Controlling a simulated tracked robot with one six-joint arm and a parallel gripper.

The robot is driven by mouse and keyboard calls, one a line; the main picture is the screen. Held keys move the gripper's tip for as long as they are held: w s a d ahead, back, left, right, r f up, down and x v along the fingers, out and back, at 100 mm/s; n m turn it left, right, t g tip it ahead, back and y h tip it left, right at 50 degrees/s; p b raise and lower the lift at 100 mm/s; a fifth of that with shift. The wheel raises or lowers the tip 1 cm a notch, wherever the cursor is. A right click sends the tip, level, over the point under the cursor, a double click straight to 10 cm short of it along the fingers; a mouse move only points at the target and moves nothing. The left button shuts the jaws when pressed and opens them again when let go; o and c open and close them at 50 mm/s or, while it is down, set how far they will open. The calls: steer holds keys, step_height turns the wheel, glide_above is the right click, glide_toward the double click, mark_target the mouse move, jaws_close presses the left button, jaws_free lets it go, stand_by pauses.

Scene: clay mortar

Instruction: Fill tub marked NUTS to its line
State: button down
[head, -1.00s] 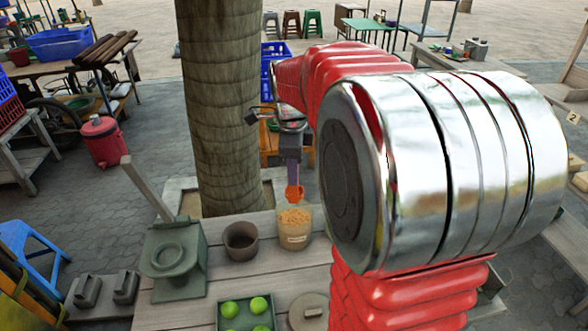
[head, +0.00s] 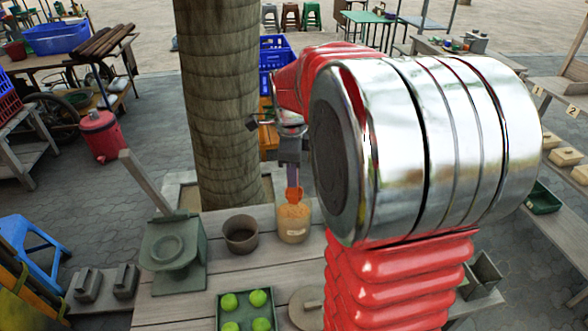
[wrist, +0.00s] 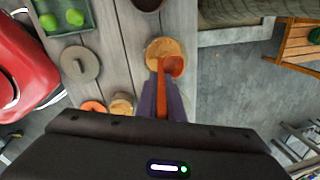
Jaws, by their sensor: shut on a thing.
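My gripper (wrist: 165,105) has purple fingers and is shut on an orange scoop (wrist: 173,66). In the head view the orange scoop (head: 293,195) points down, its bowl at the mouth of a clear tub (head: 293,228) of tan, grainy contents. In the wrist view this tub (wrist: 152,48) lies under the bowl; I cannot tell whether the bowl touches the contents or holds any. A pale label faces the head camera, too small to read. Another tan-topped tub (wrist: 122,104) stands nearby in the wrist view, partly hidden by my gripper. I cannot tell which is marked NUTS.
A dark brown pot (head: 240,236) stands left of the tub. A green tray (head: 226,309) of green fruit and a round lid (head: 303,306) lie in front. A grey-green scale-like stand (head: 172,250) is at left. A tree trunk (head: 220,120) rises behind the table.

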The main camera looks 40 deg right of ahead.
mark_target(293, 200)
steer(key=shift+f, duration=4.55)
steer(key=shift+r, duration=5.5)
